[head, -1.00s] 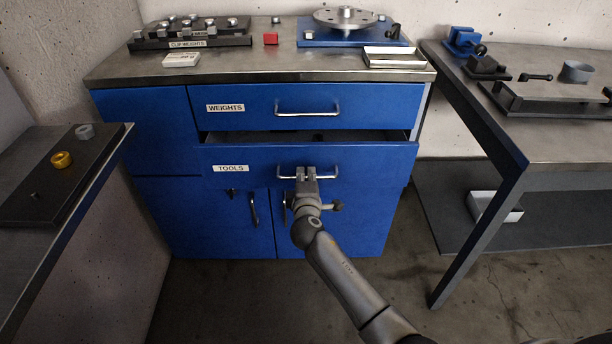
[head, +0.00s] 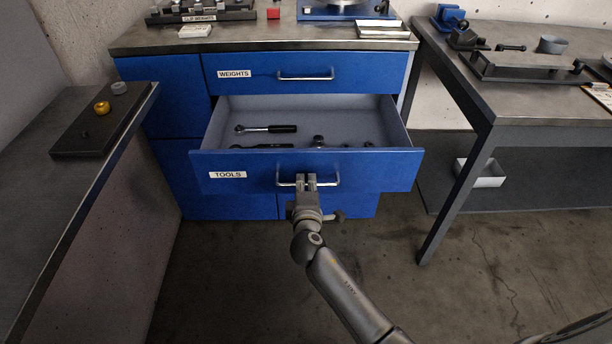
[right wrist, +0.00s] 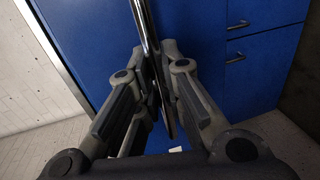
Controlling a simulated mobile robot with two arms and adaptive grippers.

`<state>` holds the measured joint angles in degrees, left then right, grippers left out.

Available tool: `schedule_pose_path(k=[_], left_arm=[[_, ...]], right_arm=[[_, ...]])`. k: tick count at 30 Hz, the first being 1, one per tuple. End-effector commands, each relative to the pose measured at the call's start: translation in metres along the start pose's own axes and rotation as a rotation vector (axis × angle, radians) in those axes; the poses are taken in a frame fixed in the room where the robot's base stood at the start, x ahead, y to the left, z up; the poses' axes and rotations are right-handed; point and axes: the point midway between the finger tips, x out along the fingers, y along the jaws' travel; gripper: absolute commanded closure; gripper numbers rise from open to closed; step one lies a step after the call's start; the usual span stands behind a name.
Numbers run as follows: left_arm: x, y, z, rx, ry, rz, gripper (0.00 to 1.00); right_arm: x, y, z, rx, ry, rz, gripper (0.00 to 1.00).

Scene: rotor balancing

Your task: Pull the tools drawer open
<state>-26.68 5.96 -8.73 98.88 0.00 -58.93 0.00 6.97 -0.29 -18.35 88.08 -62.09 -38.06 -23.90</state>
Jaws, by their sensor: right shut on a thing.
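The tools drawer (head: 375,172) is a blue drawer with a white TOOLS label, standing well open below the closed weights drawer (head: 375,72). My right gripper (head: 306,181) is shut on its metal bar handle (head: 328,184). In the right wrist view the handle (right wrist: 150,45) runs between the two fingers of the right gripper (right wrist: 155,90). Inside the drawer lie a black-handled ratchet (head: 268,129), a second dark tool (head: 262,146) and several small dark pieces (head: 319,141). The left gripper is not in view.
A blue cabinet with a metal top (head: 270,38) holds the drawers. A side table (head: 50,190) stands at the left, and a workbench (head: 500,100) at the right. The floor (head: 400,290) in front is largely clear.

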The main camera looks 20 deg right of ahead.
Motion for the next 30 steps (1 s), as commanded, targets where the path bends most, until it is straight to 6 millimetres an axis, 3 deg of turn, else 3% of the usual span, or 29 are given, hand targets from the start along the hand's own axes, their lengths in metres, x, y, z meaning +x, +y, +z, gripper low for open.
schedule_pose_path(k=[13, 14, 18, 30], left_arm=[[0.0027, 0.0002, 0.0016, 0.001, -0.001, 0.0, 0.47], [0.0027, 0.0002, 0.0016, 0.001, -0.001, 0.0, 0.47], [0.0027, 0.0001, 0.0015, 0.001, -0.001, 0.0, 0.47], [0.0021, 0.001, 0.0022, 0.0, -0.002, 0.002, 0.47]], right_arm=[[-0.0036, -0.0015, -0.0002, 0.0, 0.0, -0.001, 1.0], [-0.0036, -0.0015, -0.0002, 0.0, 0.0, -0.001, 0.88], [-0.0035, -0.0014, -0.0002, 0.0, 0.0, -0.001, 0.7], [-0.0069, -0.0009, -0.0003, 0.0, 0.001, 0.0, 0.69]])
